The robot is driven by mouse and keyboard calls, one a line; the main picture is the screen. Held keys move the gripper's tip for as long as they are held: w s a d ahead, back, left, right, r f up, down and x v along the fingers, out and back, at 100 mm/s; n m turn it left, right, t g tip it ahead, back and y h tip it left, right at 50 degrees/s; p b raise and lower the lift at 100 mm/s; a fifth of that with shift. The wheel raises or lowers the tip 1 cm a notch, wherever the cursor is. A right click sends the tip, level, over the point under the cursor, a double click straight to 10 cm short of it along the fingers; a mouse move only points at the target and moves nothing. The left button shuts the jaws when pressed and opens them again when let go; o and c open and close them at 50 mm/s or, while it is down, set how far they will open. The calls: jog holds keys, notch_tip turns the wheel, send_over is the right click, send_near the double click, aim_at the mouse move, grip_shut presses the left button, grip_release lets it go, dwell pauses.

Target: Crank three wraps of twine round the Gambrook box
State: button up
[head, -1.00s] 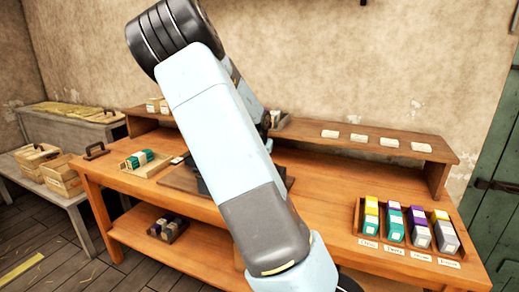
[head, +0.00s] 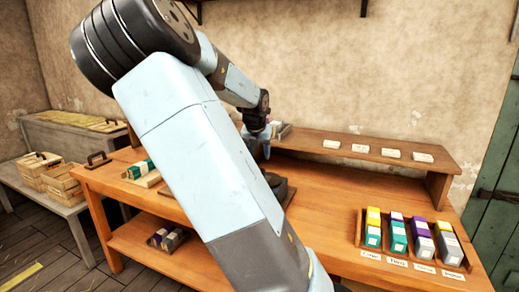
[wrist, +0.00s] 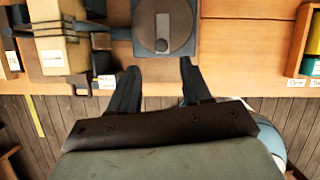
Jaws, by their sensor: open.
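In the wrist view a tan box (wrist: 60,45) with a small white label, too small to read, sits in a dark press frame at the upper left. In the head view my gripper (head: 263,148) hangs above the bench; my arm hides most of the press.
The orange bench (head: 315,205) has a rack of coloured boxes (head: 398,235) at right and a tray of boxes (head: 142,172) at left. White cards lie on the raised shelf (head: 300,137). Wooden crates (head: 62,183) stand on a side table. The bench between press and rack is clear.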

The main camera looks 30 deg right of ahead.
jog(key=shift+s+a+r, duration=0.2)
jog(key=shift+r, duration=0.45)
jog(key=s+a+f+n+y, duration=0.3)
jog(key=s+f+n, duration=0.2)
jog(key=n, duration=0.3)
jog(key=s+a+r+m, duration=0.4)
jog(key=s+m, duration=0.4)
jog(key=m, duration=0.3)
jog(key=s+a+r+m+t, duration=0.1)
jog(key=s+a+r+m, duration=0.3)
jog(key=s+m, duration=0.5)
jog(key=s+a+r+m+t, duration=0.1)
jog(key=s+a+r+m, duration=0.3)
jog(key=s+m, duration=0.5)
jog(key=a+m, duration=0.2)
jog(key=m, duration=0.4)
jog(key=shift+a+r, duration=0.15)
jog(key=shift+a, duration=0.1)
